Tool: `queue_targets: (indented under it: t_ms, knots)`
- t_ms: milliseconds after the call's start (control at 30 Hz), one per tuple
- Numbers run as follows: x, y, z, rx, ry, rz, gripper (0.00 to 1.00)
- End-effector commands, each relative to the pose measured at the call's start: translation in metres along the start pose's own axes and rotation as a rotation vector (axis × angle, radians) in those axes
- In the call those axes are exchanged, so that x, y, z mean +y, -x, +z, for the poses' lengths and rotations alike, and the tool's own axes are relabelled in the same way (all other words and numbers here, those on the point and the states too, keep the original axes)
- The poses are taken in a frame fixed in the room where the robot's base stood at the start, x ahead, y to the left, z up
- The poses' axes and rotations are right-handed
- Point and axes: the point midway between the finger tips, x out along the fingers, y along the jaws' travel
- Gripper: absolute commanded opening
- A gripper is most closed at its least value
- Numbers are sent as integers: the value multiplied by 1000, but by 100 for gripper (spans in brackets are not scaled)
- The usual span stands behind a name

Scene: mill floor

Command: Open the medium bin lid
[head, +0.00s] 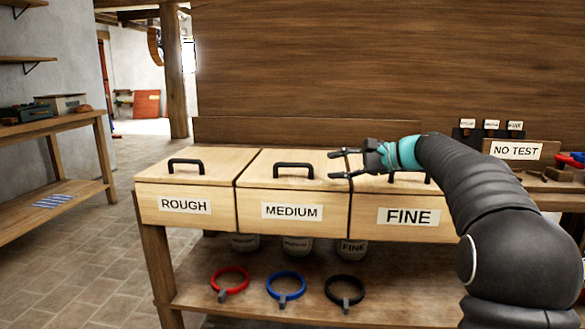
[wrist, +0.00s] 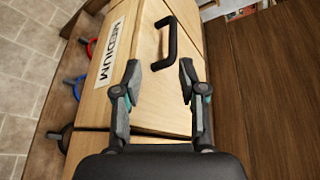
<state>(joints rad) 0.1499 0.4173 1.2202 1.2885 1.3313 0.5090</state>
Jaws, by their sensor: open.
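The medium bin (head: 292,212) stands in the middle of three wooden bins, with a white MEDIUM label on its front. Its wooden lid (head: 271,164) is closed and carries a black bar handle (head: 293,165). My gripper (head: 333,164) is open and empty, above the right part of the medium lid and just right of the handle. In the wrist view the open fingers (wrist: 158,75) point toward the handle (wrist: 170,48), which lies beyond the fingertips, apart from them. The lid (wrist: 152,75) also shows between the fingers.
The rough bin (head: 183,206) is left and the fine bin (head: 405,213) right, its handle partly hidden by my arm. Below, a shelf (head: 250,303) holds jars and red, blue and black rings. A wooden wall (head: 320,70) rises behind.

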Motion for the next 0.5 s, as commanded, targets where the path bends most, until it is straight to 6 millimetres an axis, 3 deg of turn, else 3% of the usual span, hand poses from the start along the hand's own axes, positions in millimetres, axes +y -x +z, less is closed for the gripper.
queue_targets:
  t_ms: [100,267,500]
  knots:
    - [-10,-2,-13,-34,-29,-42,41]
    - [-15,-8,-17,-53,-43,-60,41]
    - [-16,-42,-14,-54,-43,-57,41]
